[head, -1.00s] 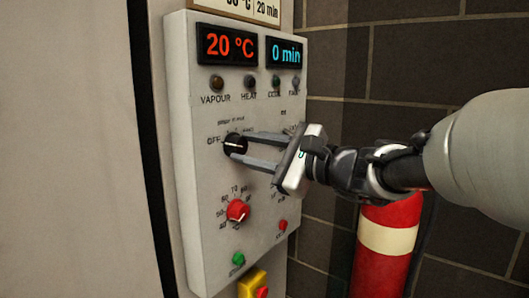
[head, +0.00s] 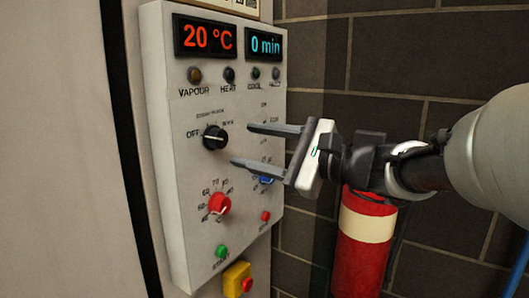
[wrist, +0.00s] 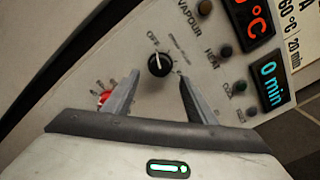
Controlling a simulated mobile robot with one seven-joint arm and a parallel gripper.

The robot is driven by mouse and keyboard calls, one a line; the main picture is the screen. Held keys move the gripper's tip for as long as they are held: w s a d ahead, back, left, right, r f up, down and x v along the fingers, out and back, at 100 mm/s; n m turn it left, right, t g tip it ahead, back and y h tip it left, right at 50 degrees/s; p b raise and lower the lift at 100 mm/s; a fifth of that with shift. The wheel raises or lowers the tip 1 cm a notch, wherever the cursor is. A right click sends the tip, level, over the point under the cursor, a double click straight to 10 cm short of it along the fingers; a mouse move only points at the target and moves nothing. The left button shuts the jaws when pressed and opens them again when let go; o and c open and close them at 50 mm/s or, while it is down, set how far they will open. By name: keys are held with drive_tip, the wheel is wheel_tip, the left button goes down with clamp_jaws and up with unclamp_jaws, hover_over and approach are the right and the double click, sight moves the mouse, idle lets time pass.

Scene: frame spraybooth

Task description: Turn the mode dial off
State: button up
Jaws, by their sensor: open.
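The mode dial is a round black knob (head: 215,138) on the upper left part of the grey control panel (head: 170,220), with OFF printed at its left. Its white pointer mark appears to lie on the OFF side. The dial also shows in the wrist view (wrist: 160,63), beyond the fingertips, with its light mark toward the OFF label. My gripper (head: 242,145) is open and empty, its two grey fingers apart and pointing at the panel. The fingertips are to the right of the dial in the head view and do not appear to touch it.
A red dial (head: 219,203) sits below, with a green button (head: 222,251) and a red button (head: 265,216). A blue knob (head: 266,180) is partly behind my lower finger. Displays (head: 204,38) read 20 °C and 0 min. A red cylinder (head: 361,245) stands at right.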

drive_tip(key=v, duration=1.1)
drive_tip(key=shift+d+p, duration=0.2)
drive_tip(key=shift+p, duration=0.1)
drive_tip(key=shift+s, duration=0.1)
drive_tip(key=s+a+f+n+g+h, duration=0.45)
drive_tip(key=s+a+f+g, duration=0.2)
drive_tip(key=s+f, duration=0.4)
drive_tip(key=s+d+f+n+t+h, duration=0.2)
drive_tip(key=s+d+f+n+h, duration=0.2)
drive_tip(key=d+f+n+h, duration=0.7)
wheel_tip(320, 180, up, 20)
drive_tip(key=p, duration=1.8)
drive_tip(key=shift+y, duration=0.45)
